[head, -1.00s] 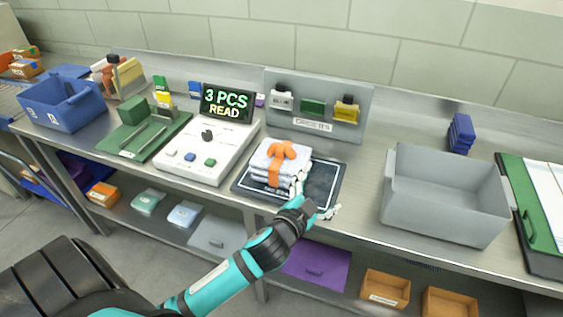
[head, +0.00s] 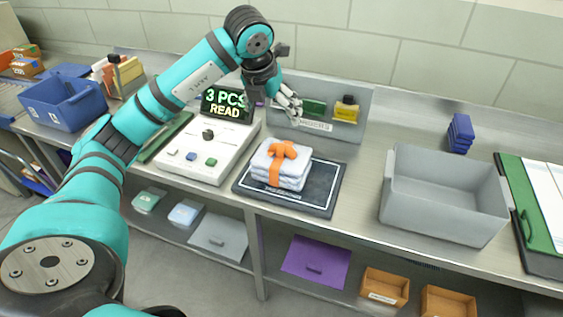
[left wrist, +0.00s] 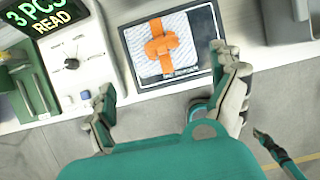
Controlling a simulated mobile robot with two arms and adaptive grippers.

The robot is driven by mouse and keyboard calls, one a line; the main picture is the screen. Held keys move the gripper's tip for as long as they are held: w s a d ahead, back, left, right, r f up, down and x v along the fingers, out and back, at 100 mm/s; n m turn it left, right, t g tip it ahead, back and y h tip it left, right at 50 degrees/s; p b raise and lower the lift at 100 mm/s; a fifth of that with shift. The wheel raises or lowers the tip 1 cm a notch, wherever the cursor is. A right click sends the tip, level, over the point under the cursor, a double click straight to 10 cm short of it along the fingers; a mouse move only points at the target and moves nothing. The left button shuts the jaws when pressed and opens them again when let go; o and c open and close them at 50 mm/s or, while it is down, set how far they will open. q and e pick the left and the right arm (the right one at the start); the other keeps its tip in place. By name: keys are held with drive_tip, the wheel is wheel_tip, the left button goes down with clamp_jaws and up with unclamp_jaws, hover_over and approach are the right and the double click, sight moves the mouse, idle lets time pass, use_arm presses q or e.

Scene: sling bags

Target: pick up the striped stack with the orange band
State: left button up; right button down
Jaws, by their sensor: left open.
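The striped stack (head: 281,165) is a folded pale pile with an orange band (head: 276,166) tied in a bow on top. It lies flat on a black mat (head: 321,190) on the bench. My left gripper (head: 290,103) is raised above the bench behind the stack in the head view, open and empty. In the left wrist view, the stack (left wrist: 178,54) shows beyond the spread fingers (left wrist: 170,108), apart from them. My right gripper is not in the head view.
A white console (head: 207,151) with a "3 PCS READ" display (head: 226,105) stands left of the mat. A grey bin (head: 443,207) stands to the right. A blue bin (head: 62,104) is at far left.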

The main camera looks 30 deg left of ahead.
use_arm(q)
drive_tip(key=p, duration=0.4)
approach(282, 144)
drive_tip(key=x, duration=0.4)
drive_tip(key=shift+a+f, duration=0.1)
drive_tip(key=shift+f, duration=0.2)
drive_tip(key=shift+w+f, duration=0.15)
drive_tip(key=shift+f, duration=0.35)
drive_tip(key=p+x, duration=0.2)
drive_tip(key=x, duration=0.1)
drive_tip(key=shift+w+f, duration=0.1)
drive_tip(key=shift+f, duration=0.25)
drive_tip(key=shift+w+f, duration=0.2)
drive_tip(key=shift+f, duration=0.25)
drive_tip(key=c, duration=1.6)
drive_tip(key=shift+r, duration=0.15)
drive_tip(key=shift+c, duration=1)
drive_tip(key=shift+r, duration=0.1)
